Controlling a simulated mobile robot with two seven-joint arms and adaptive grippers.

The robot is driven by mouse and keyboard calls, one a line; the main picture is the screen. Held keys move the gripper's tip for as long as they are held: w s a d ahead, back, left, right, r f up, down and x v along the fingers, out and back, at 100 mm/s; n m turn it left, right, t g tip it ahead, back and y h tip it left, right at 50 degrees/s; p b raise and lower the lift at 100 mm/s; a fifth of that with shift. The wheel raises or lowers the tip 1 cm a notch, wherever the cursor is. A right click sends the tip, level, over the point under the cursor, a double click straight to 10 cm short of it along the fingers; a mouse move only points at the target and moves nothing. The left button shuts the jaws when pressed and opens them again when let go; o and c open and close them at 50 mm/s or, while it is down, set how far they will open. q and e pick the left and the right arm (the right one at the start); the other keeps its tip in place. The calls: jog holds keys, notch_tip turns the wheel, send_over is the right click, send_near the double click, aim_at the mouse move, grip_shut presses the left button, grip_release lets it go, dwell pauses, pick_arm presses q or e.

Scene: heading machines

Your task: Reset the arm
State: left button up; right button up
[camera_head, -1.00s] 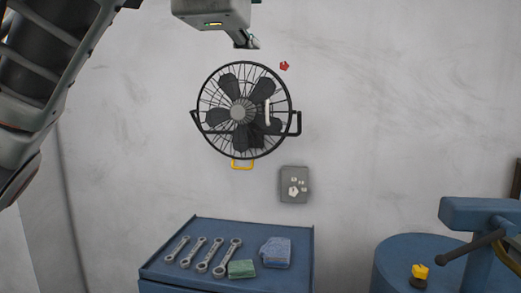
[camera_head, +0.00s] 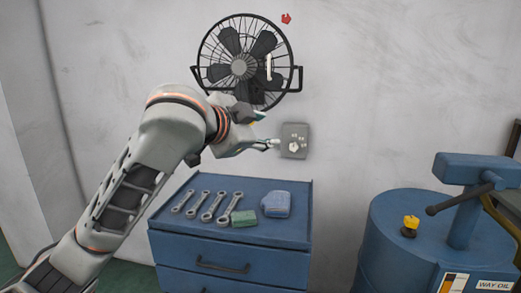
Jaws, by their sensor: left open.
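My left arm comes in from the lower left and reaches up toward the wall. Its gripper (camera_head: 268,143) is open and empty, seen nearly side-on. The fingertips lie just left of a grey wall box (camera_head: 294,150) with a light round knob and small buttons. I cannot tell whether they touch the box. My right gripper is not in view.
A black wall fan (camera_head: 240,66) hangs above the gripper. A blue cabinet (camera_head: 235,240) below carries several wrenches (camera_head: 207,205), a green block (camera_head: 243,219) and a blue cloth-like item (camera_head: 276,204). A blue oil drum (camera_head: 420,235) with a pump (camera_head: 465,210) stands right.

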pick_arm(q)
jog(key=w+a+f+n+g, duration=0.1)
jog(key=a+f+n, duration=0.1)
jog(key=f, duration=0.9)
jog(key=a+f+n, duration=0.1)
jog(key=f+n, duration=0.2)
jog(key=f, duration=0.9)
jog(key=s+a+f+n+y, duration=0.1)
jog(key=s+a+f+n, duration=0.15)
jog(key=f, duration=0.65)
jog(key=s+a+f+n, duration=0.1)
jog(key=s+a+f, duration=0.2)
jog(key=f, duration=0.5)
jog(key=s+a+f+n+y, duration=0.1)
jog(key=s+a+f, duration=0.3)
jog(key=s+f, duration=0.3)
jog(key=s+a+f+n+y, duration=0.1)
jog(key=s+a+f, duration=0.3)
jog(key=s+f, duration=0.4)
jog(key=s+a+f+n+g+y, duration=0.1)
jog(key=s+a+f, duration=0.3)
jog(key=s+f, duration=0.4)
jog(key=s, duration=0.3)
jog(key=shift+s+f, duration=0.2)
jog(key=shift+s, duration=0.1)
jog(key=shift+y, duration=0.3)
